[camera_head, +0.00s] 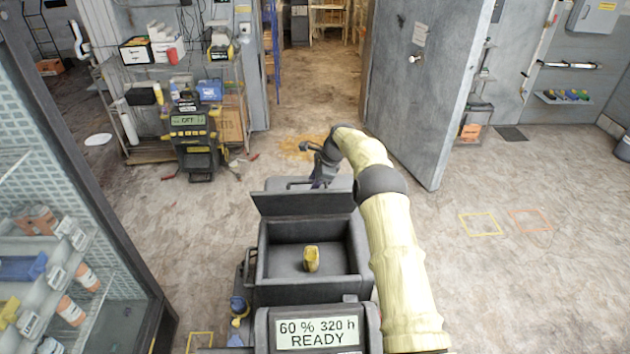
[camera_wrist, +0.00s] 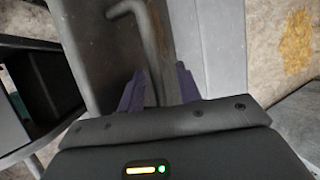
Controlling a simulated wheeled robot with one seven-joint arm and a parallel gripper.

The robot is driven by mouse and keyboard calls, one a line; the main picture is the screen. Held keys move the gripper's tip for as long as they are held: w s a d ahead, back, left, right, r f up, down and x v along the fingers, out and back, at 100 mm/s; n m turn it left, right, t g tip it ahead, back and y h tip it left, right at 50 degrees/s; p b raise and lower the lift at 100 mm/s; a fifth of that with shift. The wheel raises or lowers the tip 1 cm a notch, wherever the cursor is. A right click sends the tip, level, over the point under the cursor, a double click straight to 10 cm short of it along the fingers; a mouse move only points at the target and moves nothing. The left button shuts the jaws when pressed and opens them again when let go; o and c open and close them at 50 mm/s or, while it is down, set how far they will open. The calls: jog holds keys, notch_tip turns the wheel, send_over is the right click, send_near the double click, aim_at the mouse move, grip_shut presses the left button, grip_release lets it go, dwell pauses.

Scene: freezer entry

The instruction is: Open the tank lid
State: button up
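A dark grey open-topped box (camera_head: 357,255) stands in front of me, with a flat grey panel (camera_head: 305,202) raised along its far edge. I cannot tell for certain whether this panel is the tank lid. A thin dark bar handle (camera_head: 298,184) shows just beyond the panel's top. My gripper (camera_head: 318,183) points down beside that handle. In the wrist view, the purple fingers of my gripper (camera_wrist: 160,90) are apart, and a bent grey bar (camera_wrist: 148,40) runs between them. I see no clear grip on the bar. The part below the fingertips is hidden.
A yellow object (camera_head: 311,259) lies in the box. A display (camera_head: 317,333) reads "60 % 320 h READY". A glass-fronted cabinet (camera_head: 60,200) is at left, a cluttered shelf (camera_head: 150,155) behind it. A grey door (camera_head: 425,90) stands open.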

jog(key=shift+s+r, duration=0.25)
jog(key=shift+r, duration=0.15)
jog(key=shift+w+d+r+b, duration=0.1)
jog(key=shift+d+r+b, duration=0.2)
jog(key=shift+r+b, duration=0.25)
jog(key=b+v, duration=0.3)
jog(key=v, duration=1.2)
jog(key=shift+r, duration=0.3)
jog(key=shift+d, duration=0.1)
jog(key=shift+c, duration=0.2)
